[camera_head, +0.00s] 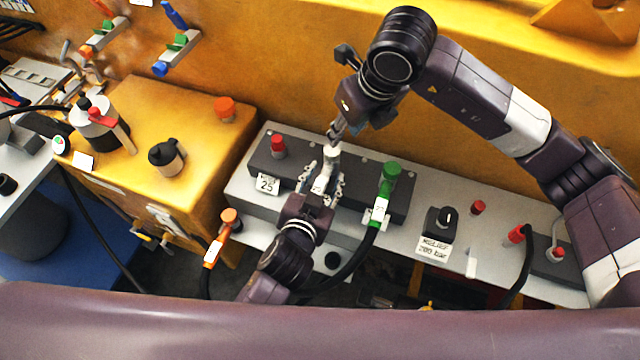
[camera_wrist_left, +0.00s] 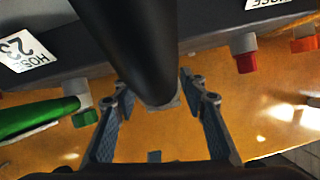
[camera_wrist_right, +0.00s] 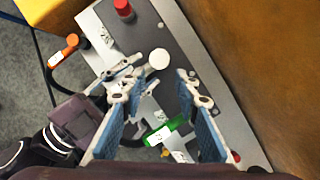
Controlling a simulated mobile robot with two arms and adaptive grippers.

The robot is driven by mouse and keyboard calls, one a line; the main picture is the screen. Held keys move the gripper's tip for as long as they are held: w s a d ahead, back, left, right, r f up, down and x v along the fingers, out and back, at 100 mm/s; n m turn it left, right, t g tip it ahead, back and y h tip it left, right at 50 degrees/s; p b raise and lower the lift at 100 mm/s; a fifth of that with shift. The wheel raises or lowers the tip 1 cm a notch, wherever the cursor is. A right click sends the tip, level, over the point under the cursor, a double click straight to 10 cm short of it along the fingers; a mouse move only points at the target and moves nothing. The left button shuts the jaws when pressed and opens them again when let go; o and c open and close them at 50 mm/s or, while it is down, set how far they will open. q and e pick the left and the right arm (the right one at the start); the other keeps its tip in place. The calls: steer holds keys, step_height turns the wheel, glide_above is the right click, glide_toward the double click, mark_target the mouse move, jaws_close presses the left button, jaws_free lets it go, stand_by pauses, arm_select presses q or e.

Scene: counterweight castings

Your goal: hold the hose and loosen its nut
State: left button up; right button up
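A pale round fitting (camera_head: 331,157) stands on the dark block between my grippers; its top faces the right wrist camera (camera_wrist_right: 159,59). In the left wrist view a black hose (camera_wrist_left: 128,45) ends in a grey nut-like piece (camera_wrist_left: 163,104) between my fingers. My left gripper (camera_head: 322,180) is open, its fingers on either side of the hose, seemingly with small gaps. My right gripper (camera_head: 335,132) points down just above the pale fitting, open and empty; its spread fingers show in the right wrist view (camera_wrist_right: 155,85). Where the hose meets the fitting is hidden.
A green fitting (camera_head: 390,172) on another black hose stands right of my grippers. A red cap (camera_head: 277,146) and a card reading 25 (camera_head: 267,184) are at left. An orange-ended hose (camera_head: 229,217) hangs further left. The yellow machine wall (camera_head: 300,70) rises close behind.

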arm_select(q)
steer(key=shift+w+f, duration=0.15)
steer(key=shift+w, duration=0.15)
steer(key=shift+c, duration=0.6)
